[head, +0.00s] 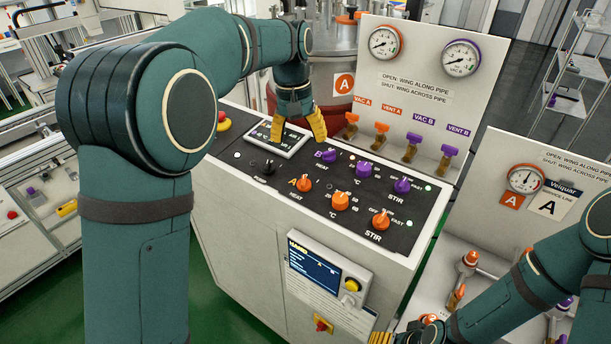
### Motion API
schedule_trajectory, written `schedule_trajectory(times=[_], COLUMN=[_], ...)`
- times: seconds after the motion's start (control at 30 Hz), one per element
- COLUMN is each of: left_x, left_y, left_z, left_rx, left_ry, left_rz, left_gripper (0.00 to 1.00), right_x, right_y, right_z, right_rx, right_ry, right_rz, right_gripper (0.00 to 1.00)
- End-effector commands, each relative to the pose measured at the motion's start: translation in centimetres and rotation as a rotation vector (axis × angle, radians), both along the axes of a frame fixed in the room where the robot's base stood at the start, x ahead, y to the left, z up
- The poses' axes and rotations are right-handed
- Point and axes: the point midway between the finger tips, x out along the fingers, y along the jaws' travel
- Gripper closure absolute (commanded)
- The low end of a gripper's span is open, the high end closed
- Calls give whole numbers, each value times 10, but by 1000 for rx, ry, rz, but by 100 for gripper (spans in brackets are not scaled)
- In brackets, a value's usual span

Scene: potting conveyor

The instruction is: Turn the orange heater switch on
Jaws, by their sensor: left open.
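The orange heater switch (304,184), marked A and HEAT, sits on the dark sloped control panel (262,192), at its front left. It is a small orange knob; its exact pointer direction is too small to read. My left gripper (298,132) is open and empty, with yellow fingertips apart, above the back of the panel near a small display. It is farther back than the orange switch and not touching it. My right gripper (382,337) shows only as yellow fingertips at the bottom edge, low in front of the cabinet; the rest is cut off or hidden.
A purple HEAT switch (329,156) is behind the orange one. An orange temperature knob (340,201), orange STIR knob (381,219) and purple STIR knob (402,186) lie to the right. Orange and purple valves stand along the upright gauge board (420,88).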

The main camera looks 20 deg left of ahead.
Motion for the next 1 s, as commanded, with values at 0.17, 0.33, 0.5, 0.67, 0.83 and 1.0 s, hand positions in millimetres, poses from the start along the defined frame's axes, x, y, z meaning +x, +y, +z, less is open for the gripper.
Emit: schedule_trajectory(times=[0.17,0.33,0.5,0.67,0.83,1.0], left_x=[0,0,0,1,1,1], left_y=[-3,-5,-7,-9,-9,-9], left_z=[-37,-71,-98,-114,-121,-121], left_rx=[1,1,1,1,0,0], left_ry=[5,4,3,1,1,1], left_rz=[2,0,2,1,1,1], left_gripper=[33,33,33,33,33,33], right_x=[0,-1,-3,-3,-4,-4], right_y=[0,1,1,1,1,1], right_z=[-9,-15,-19,-21,-21,-21], right_rx=[-2,-1,0,1,1,1], right_ry=[0,4,7,8,10,10], right_rz=[0,2,5,7,8,8], right_gripper=[32,32,32,32,32,32])
